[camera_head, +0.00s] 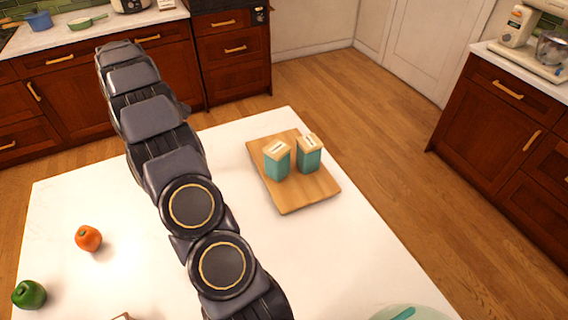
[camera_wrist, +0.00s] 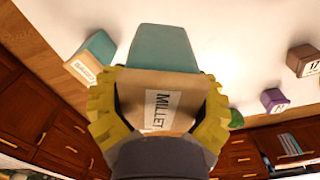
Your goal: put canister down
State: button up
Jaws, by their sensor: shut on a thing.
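In the wrist view my gripper (camera_wrist: 158,105), with yellow fingers, is shut on a teal canister (camera_wrist: 162,48). It has a wooden lid and a label reading MILLET. I cannot tell whether its base touches anything. A second teal canister (camera_wrist: 101,47) stands apart to its left. In the head view two teal canisters with wooden lids, a left one (camera_head: 278,164) and a right one (camera_head: 309,158), stand upright side by side on a wooden board (camera_head: 290,200). My arm crosses that view; the gripper and its canister do not show there.
The white table (camera_head: 340,255) has bare room around the board. An orange-red fruit (camera_head: 88,238) and a green pepper (camera_head: 29,294) lie at the left. A pale green plate (camera_head: 415,313) shows at the bottom right. A brown box (camera_wrist: 303,60) and a purple box (camera_wrist: 274,100) show in the wrist view.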

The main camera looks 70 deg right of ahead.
jog(key=s+d+f+m, duration=0.1)
jog(key=s+d+m, duration=0.2)
jog(key=d, duration=0.4)
jog(key=s+d+m, duration=0.3)
jog(key=s+d, duration=0.1)
jog(key=d, duration=0.2)
jog(key=s+d+f+m, duration=0.1)
jog(key=s+d+m, duration=0.6)
jog(key=s+d, duration=0.55)
jog(key=shift+s+a+f, duration=0.25)
jog(key=shift+s+f, duration=0.05)
jog(key=shift+f, duration=1)
jog(key=shift+s+a+f, duration=0.3)
jog(key=shift+f, duration=1.05)
jog(key=shift+s+a+f, duration=0.25)
jog(key=shift+s+f, duration=0.05)
jog(key=shift+f, duration=1)
jog(key=shift+f, duration=0.1)
jog(key=o, duration=1.2)
jog(key=shift+r, duration=6.05)
